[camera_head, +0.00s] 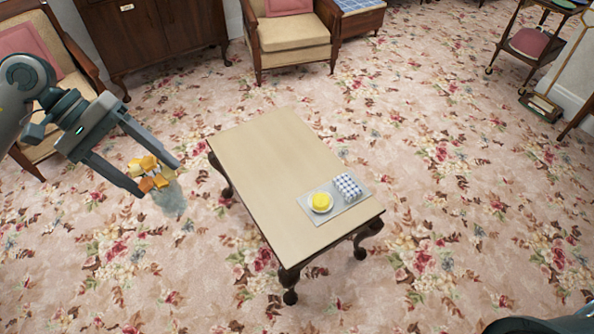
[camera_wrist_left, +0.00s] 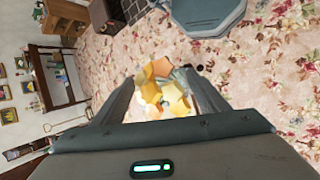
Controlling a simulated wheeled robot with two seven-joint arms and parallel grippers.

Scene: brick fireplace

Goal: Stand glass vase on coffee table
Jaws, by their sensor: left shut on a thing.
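The glass vase (camera_head: 172,198) is a clear, greyish vessel with yellow and orange flowers at its top. My left gripper (camera_head: 160,176) is shut on it and holds it in the air over the carpet, left of the coffee table. In the left wrist view the flowers (camera_wrist_left: 165,90) sit between the two fingers, and the glass is mostly hidden behind them. The coffee table (camera_head: 262,150) has a pale wooden top and dark curved legs. My right gripper is out of view; only a dark part, likely mine, shows at the bottom right.
On the table's near right part lies a grey tray (camera_head: 339,208) with a yellow round item (camera_head: 320,202) and a patterned white-and-dark block (camera_head: 348,186). The table's far and left part is bare. Armchairs (camera_head: 292,35) and a dark cabinet (camera_head: 150,35) stand behind.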

